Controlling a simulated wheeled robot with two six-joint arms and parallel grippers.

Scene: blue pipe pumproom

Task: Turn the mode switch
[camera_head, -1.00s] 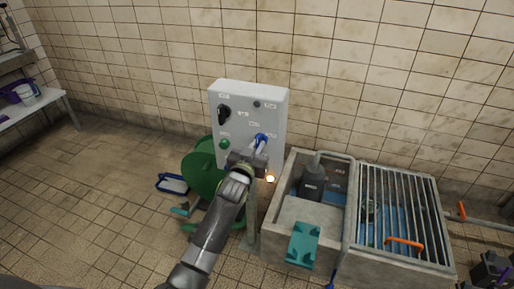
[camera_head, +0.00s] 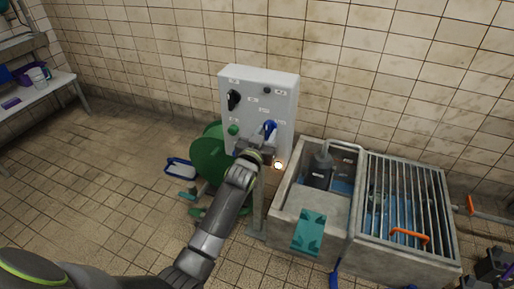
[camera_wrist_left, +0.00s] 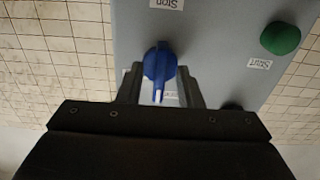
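A light grey control box (camera_head: 284,91) stands in front of the tiled wall. It has a black rotary knob (camera_head: 234,99) at upper left, a green button (camera_head: 233,130) at lower left and a blue rotary switch (camera_head: 270,128) at lower right. I cannot read which label says mode. My left gripper (camera_head: 262,143) is at the blue switch. In the left wrist view the blue switch (camera_wrist_left: 159,66) lies between the spread fingers of the gripper (camera_wrist_left: 160,88), its white mark toward the palm. The green button (camera_wrist_left: 280,38) is beside it. My right gripper is out of view.
A green reel (camera_head: 207,155) stands left of the box's post. A concrete basin (camera_head: 283,220) with a grating (camera_head: 402,195) stands on the right. A blue-rimmed tray (camera_head: 180,169) lies on the floor. The floor at left is open.

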